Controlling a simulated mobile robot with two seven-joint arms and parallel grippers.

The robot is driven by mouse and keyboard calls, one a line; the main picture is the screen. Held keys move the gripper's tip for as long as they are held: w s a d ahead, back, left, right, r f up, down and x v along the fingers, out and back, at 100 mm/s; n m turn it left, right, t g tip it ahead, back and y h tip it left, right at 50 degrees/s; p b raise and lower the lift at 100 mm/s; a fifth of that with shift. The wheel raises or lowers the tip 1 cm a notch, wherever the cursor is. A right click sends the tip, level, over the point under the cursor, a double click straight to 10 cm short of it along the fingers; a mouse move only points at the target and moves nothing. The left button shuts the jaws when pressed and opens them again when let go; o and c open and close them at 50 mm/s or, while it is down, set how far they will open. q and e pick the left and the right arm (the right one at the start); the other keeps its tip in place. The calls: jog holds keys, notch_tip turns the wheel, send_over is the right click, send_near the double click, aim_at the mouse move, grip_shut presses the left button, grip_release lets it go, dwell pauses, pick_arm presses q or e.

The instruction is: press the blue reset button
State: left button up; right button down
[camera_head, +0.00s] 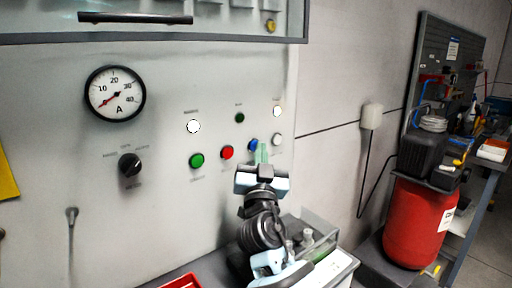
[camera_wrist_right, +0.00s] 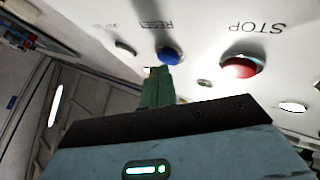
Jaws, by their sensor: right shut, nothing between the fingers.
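The blue reset button (camera_head: 253,145) is on the pale panel, right of the red stop button (camera_head: 227,152). In the right wrist view the blue button (camera_wrist_right: 170,56) sits under the RESET label, and the red button (camera_wrist_right: 240,67) is to its right by STOP. My right gripper (camera_head: 262,153) is shut and empty, its green fingers pointing at the panel close beside the blue button. In the wrist view its fingertips (camera_wrist_right: 157,72) appear just below the blue button; I cannot tell whether they touch. My left gripper is not in view.
A green button (camera_head: 197,160) and a white button (camera_head: 277,139) flank the row. A black rotary knob (camera_head: 130,164) and a round gauge (camera_head: 115,93) are further left. A clear-sided bin (camera_head: 322,247) stands below the panel. A red tank (camera_head: 418,222) is at right.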

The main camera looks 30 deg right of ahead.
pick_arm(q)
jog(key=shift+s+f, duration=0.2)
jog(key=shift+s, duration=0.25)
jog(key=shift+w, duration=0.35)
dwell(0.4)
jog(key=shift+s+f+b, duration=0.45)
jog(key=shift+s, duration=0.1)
